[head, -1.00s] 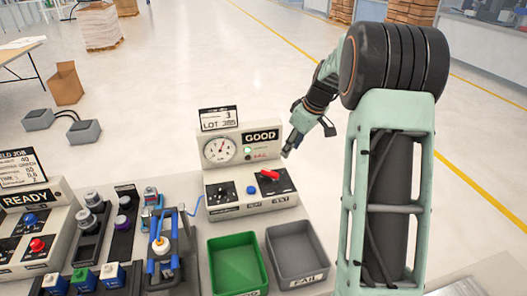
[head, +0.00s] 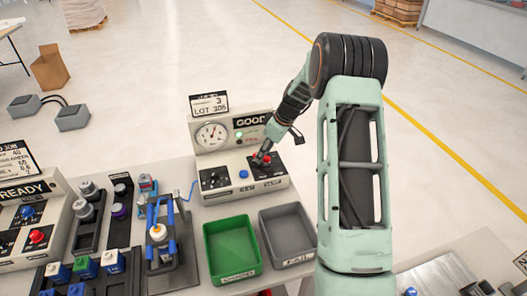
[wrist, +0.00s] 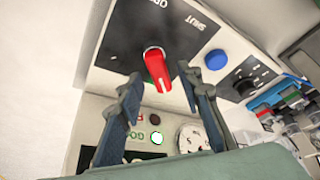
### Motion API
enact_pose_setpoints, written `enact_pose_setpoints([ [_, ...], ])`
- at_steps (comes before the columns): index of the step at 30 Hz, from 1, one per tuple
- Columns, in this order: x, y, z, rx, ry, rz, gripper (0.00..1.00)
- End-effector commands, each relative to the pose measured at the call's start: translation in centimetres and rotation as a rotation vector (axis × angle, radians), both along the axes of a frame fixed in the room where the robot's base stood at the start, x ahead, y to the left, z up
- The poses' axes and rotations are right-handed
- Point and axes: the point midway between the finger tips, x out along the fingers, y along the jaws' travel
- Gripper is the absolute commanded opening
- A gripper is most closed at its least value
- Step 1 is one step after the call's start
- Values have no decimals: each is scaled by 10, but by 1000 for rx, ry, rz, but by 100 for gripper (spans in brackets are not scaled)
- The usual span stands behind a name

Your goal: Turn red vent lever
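The red vent lever (head: 267,157) is on the black VENT plate at the right of the white test panel (head: 215,178). In the wrist view the red lever (wrist: 157,68) has a white line along it, with OPEN and SHUT lettering on the black plate behind. My gripper (head: 262,160) is at the lever in the head view and partly hides it. In the wrist view my gripper (wrist: 159,78) is open, one finger on each side of the lever's near end, with gaps visible on both sides.
A blue button (head: 243,174) and a black knob are left of the lever. The gauge (head: 211,135) and a lit green lamp are behind. A green bin (head: 232,249) and a grey bin (head: 287,236) stand in front. A blue-handled fixture (head: 165,240) is to the left.

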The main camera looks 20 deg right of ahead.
Motion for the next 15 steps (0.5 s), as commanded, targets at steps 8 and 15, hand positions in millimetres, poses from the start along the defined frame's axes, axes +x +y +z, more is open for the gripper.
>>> enact_pose_setpoints([
  [8,1,1,-3,0,0,-1,33],
  [15,1,1,-3,0,0,-1,11],
])
